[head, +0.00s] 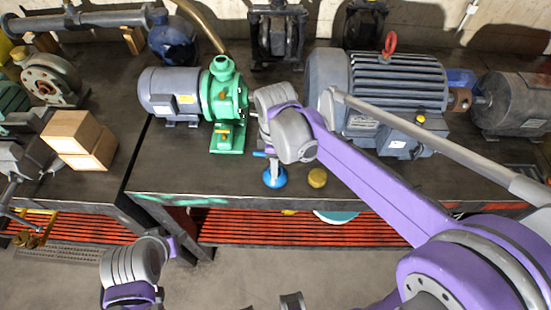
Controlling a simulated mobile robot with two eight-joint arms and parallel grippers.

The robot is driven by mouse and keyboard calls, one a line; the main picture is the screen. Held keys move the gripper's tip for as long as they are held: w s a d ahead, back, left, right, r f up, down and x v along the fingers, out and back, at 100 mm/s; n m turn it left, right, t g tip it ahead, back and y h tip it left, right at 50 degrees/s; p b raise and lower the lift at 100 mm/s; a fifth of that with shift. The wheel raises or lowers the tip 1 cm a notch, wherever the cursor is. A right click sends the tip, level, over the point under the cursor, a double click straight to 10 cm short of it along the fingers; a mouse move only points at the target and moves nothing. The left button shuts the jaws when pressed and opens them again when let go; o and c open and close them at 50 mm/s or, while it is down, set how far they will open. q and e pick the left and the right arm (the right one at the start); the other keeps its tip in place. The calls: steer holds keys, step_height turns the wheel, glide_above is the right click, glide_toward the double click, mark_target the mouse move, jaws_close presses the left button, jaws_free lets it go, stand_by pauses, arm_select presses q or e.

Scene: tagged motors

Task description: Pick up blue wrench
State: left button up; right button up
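A small blue piece (261,154) shows at the left edge of my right arm's wrist, above the bench. It may be part of the blue wrench, but I cannot make out a whole wrench shape. A round blue disc (274,178) with a pale stem lies just below it. My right arm's wrist (294,136) hangs over the bench between the green pump and the large grey motor. Its fingers are mostly hidden behind the wrist, so their opening is unclear. My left arm (132,265) is low at the bottom left, in front of the bench; its fingers do not show clearly.
A green pump (224,95) with a grey motor stands left of my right wrist. A large grey motor (385,90) with a red ring stands to the right. A yellow knob (317,178) lies near the front edge.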

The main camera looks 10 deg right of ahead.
steer(key=shift+c, duration=0.3)
jaws_close()
stand_by(1.1)
